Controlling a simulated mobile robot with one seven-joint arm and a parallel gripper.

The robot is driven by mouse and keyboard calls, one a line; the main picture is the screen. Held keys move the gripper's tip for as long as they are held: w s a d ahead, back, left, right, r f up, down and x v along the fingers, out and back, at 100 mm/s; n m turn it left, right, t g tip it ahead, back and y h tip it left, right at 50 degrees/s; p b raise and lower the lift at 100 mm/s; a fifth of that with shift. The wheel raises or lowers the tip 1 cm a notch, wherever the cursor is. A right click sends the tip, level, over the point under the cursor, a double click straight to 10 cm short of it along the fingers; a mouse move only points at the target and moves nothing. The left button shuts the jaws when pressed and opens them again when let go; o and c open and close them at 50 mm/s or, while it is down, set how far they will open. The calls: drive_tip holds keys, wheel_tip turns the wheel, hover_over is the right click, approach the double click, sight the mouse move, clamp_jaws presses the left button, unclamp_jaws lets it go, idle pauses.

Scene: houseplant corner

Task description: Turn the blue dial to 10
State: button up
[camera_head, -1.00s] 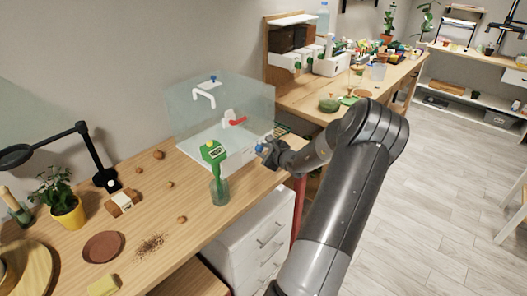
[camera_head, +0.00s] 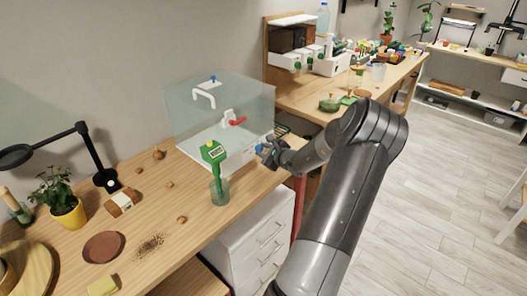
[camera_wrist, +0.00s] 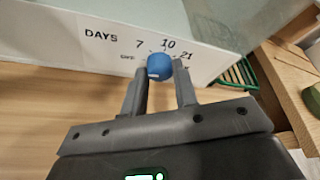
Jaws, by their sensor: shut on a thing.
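The blue dial (camera_wrist: 159,67) sits on the front of a white panel (camera_wrist: 75,37) in the wrist view. The panel is printed with DAYS, 7, 10 and 21 above the dial, and smaller text to its left. A small white mark shows low on the dial's left side. I cannot tell which number the dial points to. My gripper (camera_wrist: 160,84) is shut on the dial, one finger on each side.
A green wire rack (camera_wrist: 240,75) is right of the panel.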

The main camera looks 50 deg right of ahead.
drive_tip(key=shift+d+m+y, duration=0.1)
drive_tip(key=shift+m+y, duration=0.9)
drive_tip(key=shift+m, duration=0.6)
idle(1.7)
drive_tip(key=shift+d+m+y, duration=0.15)
drive_tip(key=shift+m+y, duration=0.85)
drive_tip(key=shift+m, duration=0.4)
drive_tip(key=shift+d+f+m+y, duration=0.1)
drive_tip(key=shift+m+y, duration=0.3)
drive_tip(key=shift+m, duration=0.1)
drive_tip(key=shift+d+m+y, duration=0.1)
drive_tip(key=shift+m+y, duration=0.4)
drive_tip(key=shift+m, duration=0.4)
drive_tip(key=shift+f+m+y, duration=0.1)
drive_tip(key=shift+m+y, duration=0.5)
drive_tip(key=shift+m, duration=0.4)
drive_tip(key=shift+d+m+t+y, duration=0.1)
drive_tip(key=shift+m+t+y, duration=0.35)
drive_tip(key=shift+m, duration=0.45)
drive_tip(key=o, duration=1)
